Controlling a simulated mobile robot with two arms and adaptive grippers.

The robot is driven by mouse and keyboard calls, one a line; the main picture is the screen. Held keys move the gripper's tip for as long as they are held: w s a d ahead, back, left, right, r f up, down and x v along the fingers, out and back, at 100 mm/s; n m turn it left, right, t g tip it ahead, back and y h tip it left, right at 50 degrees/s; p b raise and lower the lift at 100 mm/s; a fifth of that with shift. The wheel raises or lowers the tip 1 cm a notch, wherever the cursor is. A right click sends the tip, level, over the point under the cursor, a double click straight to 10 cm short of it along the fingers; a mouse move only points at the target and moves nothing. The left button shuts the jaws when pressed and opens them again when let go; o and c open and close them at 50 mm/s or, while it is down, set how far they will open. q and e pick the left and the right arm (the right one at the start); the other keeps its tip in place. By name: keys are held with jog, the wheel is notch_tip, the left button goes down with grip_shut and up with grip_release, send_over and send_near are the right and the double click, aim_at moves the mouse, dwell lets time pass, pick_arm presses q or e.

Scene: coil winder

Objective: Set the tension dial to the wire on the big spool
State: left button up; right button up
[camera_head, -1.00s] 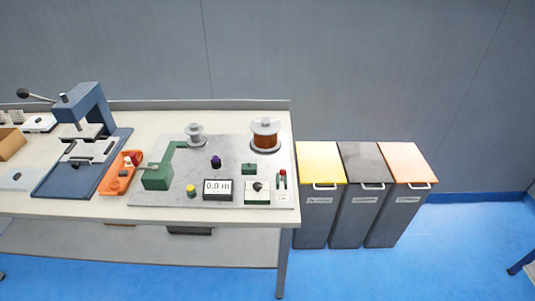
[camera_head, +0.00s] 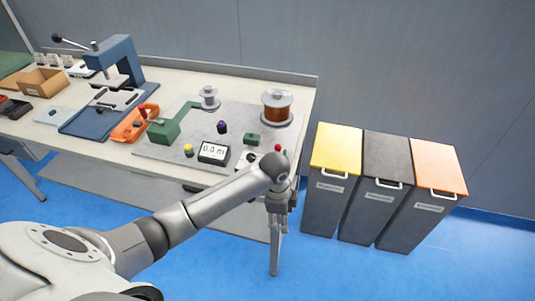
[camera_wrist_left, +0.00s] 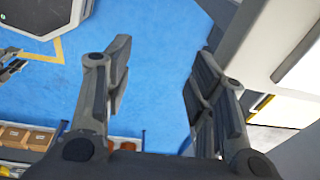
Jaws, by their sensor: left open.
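The big spool (camera_head: 277,107) with copper-coloured wire stands at the back right of the grey winder plate. The tension dial (camera_head: 247,158) appears to be the white-faced, dark-knobbed unit at the plate's front right; my left arm partly hides it, and its setting is too small to read. My left gripper (camera_head: 277,222) hangs pointing down just beyond the table's front right edge, apart from the dial. In the left wrist view its two fingers (camera_wrist_left: 158,85) are spread with nothing between them. My right gripper is not in view.
A green winder arm (camera_head: 170,128), small spool (camera_head: 209,98) and blue press (camera_head: 120,60) stand leftward. Three bins (camera_head: 335,188) stand right of the table.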

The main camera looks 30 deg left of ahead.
pick_arm(q)
jog(key=w+a+r+m, duration=0.1)
jog(key=w+a+r, duration=0.3)
jog(key=w+a+r+m+y, duration=0.1)
jog(key=w+a+r, duration=0.3)
jog(key=shift+w+a+g, duration=0.2)
jog(key=shift+g, duration=0.2)
jog(key=m, duration=0.1)
send_near(251, 156)
notch_tip(251, 156, down, 9)
jog(key=shift+w+r+p, duration=0.1)
jog(key=shift+r+p, duration=0.1)
jog(key=shift+p, duration=0.65)
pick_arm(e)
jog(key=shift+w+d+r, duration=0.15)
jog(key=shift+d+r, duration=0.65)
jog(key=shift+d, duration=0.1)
pick_arm(q)
jog(key=c, duration=1.1)
